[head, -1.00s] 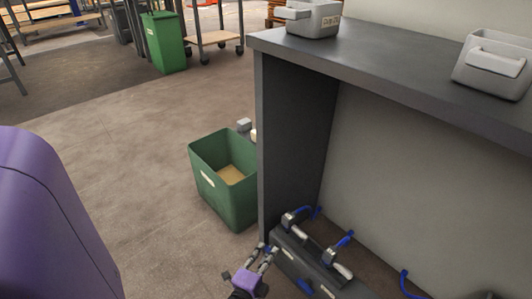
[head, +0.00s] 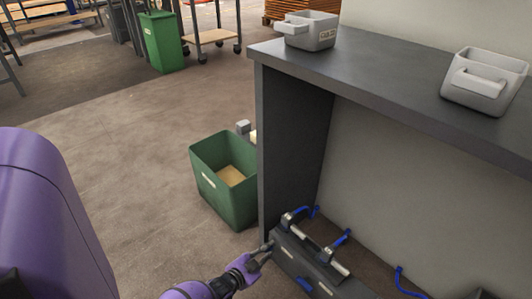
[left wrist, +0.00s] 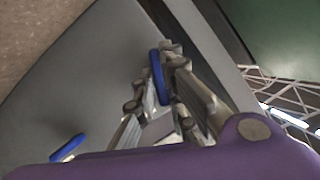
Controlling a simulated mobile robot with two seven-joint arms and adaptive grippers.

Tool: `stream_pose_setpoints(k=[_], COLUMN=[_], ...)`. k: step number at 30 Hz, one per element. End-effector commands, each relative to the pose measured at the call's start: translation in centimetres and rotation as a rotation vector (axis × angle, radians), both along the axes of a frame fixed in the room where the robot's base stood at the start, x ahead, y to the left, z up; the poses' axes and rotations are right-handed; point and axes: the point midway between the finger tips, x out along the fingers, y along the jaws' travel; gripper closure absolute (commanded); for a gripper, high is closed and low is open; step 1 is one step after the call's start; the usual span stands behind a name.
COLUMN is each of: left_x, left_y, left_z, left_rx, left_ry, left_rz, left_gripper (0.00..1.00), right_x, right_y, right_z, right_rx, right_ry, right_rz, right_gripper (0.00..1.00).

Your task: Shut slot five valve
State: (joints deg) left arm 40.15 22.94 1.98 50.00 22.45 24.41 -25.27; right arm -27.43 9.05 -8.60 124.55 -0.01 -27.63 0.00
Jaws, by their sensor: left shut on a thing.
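A dark valve box (head: 299,265) sits low inside the grey bench, with blue-handled valves along it. Two blue levers (head: 342,239) with metal pipe stubs stand on its top. On its front face is a blue handle (head: 305,285). My left gripper (head: 266,249) is at the box's front left end. In the left wrist view, the gripper's fingers (left wrist: 160,85) are shut on a blue handle (left wrist: 156,72), which the gripper hides in the head view. Another blue handle (left wrist: 68,148) shows apart at lower left. I cannot read slot numbers. My right gripper is not in view.
A green bin (head: 226,190) stands on the floor left of the bench side panel (head: 292,150). Two grey bins (head: 312,30) (head: 484,82) sit on the bench top (head: 385,75). Another blue lever (head: 402,284) is farther right. Open floor (head: 120,170) lies to the left.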

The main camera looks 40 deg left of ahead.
Motion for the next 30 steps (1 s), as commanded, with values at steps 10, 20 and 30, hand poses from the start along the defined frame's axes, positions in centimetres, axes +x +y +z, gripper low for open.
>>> stream_pose_setpoints(k=[10, 20, 30], left_x=[0.0, 0.0, 0.0], left_y=[0.2, 0.2, 0.2], left_z=[-0.1, 0.0, 0.0], left_rx=[-0.276, -0.425, -0.463], left_ry=[0.022, 0.033, 0.034], left_rz=[-0.004, -0.002, 0.001], left_gripper=[1.00, 1.00, 1.00], right_x=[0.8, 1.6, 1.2], right_y=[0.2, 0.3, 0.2], right_z=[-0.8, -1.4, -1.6], right_rx=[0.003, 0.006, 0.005], right_ry=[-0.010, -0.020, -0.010], right_rz=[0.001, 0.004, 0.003], right_gripper=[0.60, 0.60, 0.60])
